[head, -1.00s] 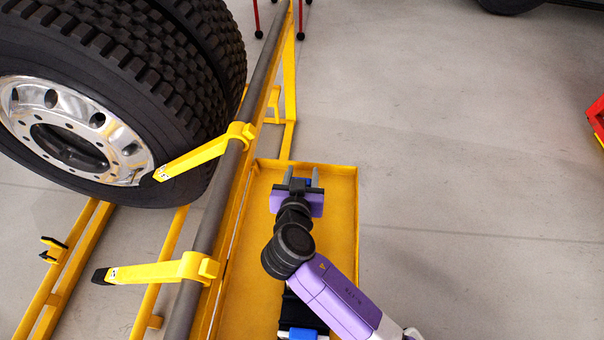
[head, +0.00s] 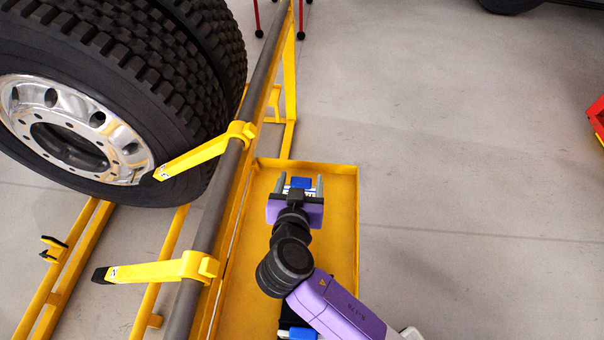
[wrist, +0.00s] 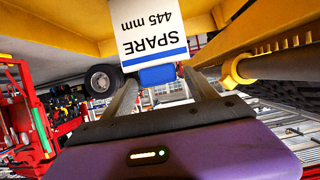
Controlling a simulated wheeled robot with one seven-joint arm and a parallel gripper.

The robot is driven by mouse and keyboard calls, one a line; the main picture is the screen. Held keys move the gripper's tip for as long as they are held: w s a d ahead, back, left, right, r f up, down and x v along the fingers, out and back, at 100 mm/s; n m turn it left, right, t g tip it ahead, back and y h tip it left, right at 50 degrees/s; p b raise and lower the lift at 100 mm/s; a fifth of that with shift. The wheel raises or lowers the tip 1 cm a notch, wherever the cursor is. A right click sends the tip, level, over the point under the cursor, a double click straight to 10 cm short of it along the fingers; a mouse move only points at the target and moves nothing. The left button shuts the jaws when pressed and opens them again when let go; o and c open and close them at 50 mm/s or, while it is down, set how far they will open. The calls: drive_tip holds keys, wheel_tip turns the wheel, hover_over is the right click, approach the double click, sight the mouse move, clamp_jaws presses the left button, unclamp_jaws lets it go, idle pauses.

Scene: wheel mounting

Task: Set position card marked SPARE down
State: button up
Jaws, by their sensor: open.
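The card marked SPARE 445 mm (wrist: 158,32) is white with a blue stripe and a blue tab. In the wrist view it shows upside down, with the tab between my two fingers and a gap on each side. In the head view the card's blue tab (head: 301,183) shows at the far end of the yellow tray (head: 341,200). My gripper (head: 300,183) is open over that end, one finger on each side of the card, and it also shows in the wrist view (wrist: 160,85). My purple gripper body hides part of the card in the head view.
Another blue and white item (head: 298,333) lies at the tray's near end, partly hidden by my arm. A grey rail (head: 225,170) with yellow arms (head: 205,155) runs left of the tray, beside a large wheel (head: 95,110).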

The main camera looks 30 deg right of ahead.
drive_tip(key=v, duration=0.8)
drive_tip(key=shift+s, duration=0.15)
drive_tip(key=shift+r, duration=0.1)
